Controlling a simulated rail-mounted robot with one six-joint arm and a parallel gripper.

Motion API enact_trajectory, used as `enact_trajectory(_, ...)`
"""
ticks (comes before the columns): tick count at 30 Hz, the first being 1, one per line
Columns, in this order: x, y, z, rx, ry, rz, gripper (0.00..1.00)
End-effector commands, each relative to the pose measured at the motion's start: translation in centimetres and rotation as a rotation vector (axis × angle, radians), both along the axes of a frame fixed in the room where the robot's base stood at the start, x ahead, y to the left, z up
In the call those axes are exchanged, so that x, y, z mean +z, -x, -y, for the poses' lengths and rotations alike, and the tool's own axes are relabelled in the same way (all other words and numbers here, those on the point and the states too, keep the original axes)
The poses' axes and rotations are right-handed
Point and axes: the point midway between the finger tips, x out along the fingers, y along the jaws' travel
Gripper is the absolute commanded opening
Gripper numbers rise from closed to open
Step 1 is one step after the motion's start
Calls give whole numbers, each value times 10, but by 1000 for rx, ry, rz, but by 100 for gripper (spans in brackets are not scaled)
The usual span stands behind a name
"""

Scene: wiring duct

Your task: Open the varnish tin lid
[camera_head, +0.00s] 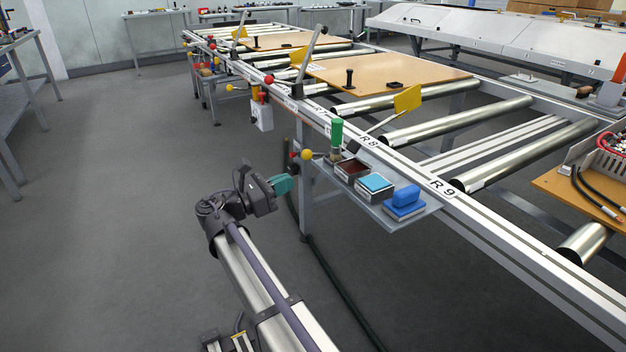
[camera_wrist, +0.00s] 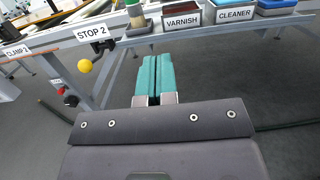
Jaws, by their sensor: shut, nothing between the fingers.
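The varnish tin (camera_head: 351,170) is a small square box with a dark red-brown top and grey rim, on the side shelf of the roller line. In the wrist view the tin, labelled VARNISH (camera_wrist: 182,20), is at the top, cut off by the frame edge. I cannot tell whether the brown top is a lid or open contents. My gripper (camera_head: 284,184) has teal fingers, shut and empty, left of and lower than the tin, clear of it. In the wrist view the gripper (camera_wrist: 153,78) points toward the shelf.
A cyan-topped cleaner tin (camera_head: 375,184) and a blue block with a handle (camera_head: 405,202) stand right of the varnish tin. A green-handled tool (camera_head: 336,136) stands left. A yellow ball knob (camera_head: 307,154) sticks out near my fingers. Open floor (camera_head: 130,220) lies left.

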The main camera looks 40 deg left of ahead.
Motion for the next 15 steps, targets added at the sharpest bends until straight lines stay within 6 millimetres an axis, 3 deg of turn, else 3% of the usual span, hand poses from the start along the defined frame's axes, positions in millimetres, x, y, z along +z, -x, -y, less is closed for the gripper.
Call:
enact_trajectory(7,6,-15,7,-1,-3,-1,0)
enact_trajectory(15,13,-67,29,-1,-5,-2,0)
